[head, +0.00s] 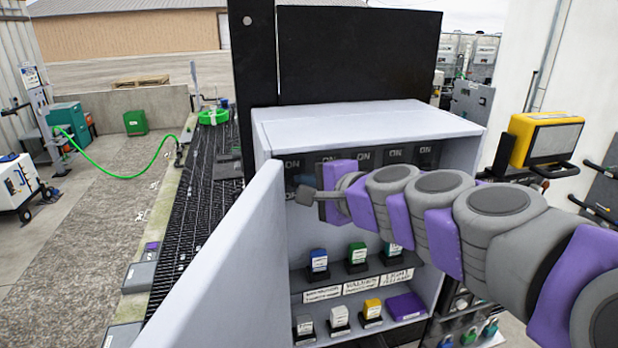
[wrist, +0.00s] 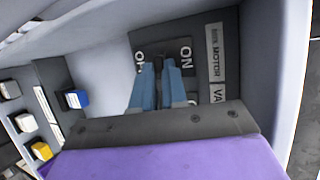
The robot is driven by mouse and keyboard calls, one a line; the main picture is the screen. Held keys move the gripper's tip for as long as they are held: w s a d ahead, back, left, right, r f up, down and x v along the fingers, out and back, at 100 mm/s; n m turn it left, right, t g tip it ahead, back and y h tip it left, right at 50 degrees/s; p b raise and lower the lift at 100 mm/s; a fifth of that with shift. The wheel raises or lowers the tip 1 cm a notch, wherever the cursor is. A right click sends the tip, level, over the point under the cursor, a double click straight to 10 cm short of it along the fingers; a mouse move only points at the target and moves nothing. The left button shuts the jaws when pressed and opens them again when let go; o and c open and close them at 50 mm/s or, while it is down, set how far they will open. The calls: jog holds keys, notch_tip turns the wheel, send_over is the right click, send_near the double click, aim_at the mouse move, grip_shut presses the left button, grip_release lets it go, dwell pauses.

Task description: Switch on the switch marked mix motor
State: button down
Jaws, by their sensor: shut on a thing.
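In the wrist view, a dark switch panel (wrist: 202,86) carries the words ON and OFF, with a label strip (wrist: 215,60) reading MIX MOTOR beside it. My gripper (wrist: 159,68) reaches in between ON and OFF, shut on the dark switch handle (wrist: 158,63). The fingers hide most of the handle, so its exact position is unclear. In the head view, my gripper (head: 308,196) is inside the open grey cabinet (head: 360,122), in front of the upper row of ON-marked switches. My arm comes in from the right and covers part of that row.
The cabinet door (head: 225,260) stands open at the left. Below, a shelf holds blue (head: 318,262) and green (head: 357,255) blocks. Lower are white (head: 339,318) and yellow (head: 372,310) ones. A yellow box (head: 545,140) stands to the right.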

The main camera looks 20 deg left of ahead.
jog(key=shift+r+p, duration=0.15)
jog(key=shift+p, duration=0.6)
jog(key=shift+g, duration=0.3)
jog(key=c, duration=1.6)
grip_release()
jog(key=o, duration=0.4)
jog(key=shift+a, duration=0.3)
jog(key=shift+o, duration=0.2)
jog(key=b+v, duration=0.2)
jog(key=v, duration=1.5)
jog(key=shift+s, duration=0.2)
